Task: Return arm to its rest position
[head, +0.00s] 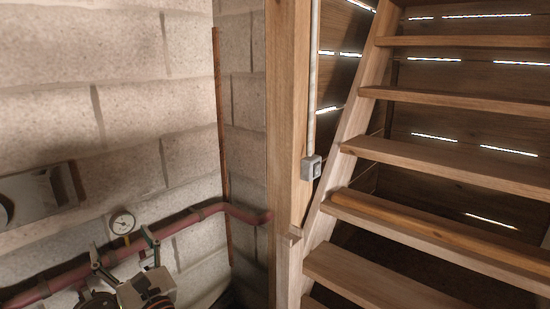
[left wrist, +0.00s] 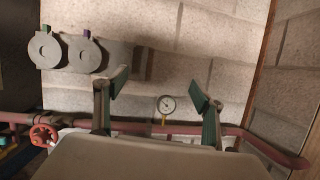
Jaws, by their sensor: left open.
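My left gripper (head: 122,250) is at the lower left of the head view, in front of the block wall and the red pipe. Its two fingers stand apart with nothing between them. In the left wrist view the open fingers (left wrist: 160,95) point at the wall, one on each side of a round pressure gauge (left wrist: 166,104). The gauge also shows in the head view (head: 123,222), just above the fingers. I cannot tell the distance from fingers to gauge. My right gripper is in neither view.
A red pipe (head: 190,217) runs along the wall and ends near a wooden post (head: 287,120). A red valve wheel (left wrist: 43,135) and grey round discs (left wrist: 45,50) are at the left. Wooden stairs (head: 450,155) fill the right side. A grey switch box (head: 311,168) is by the post.

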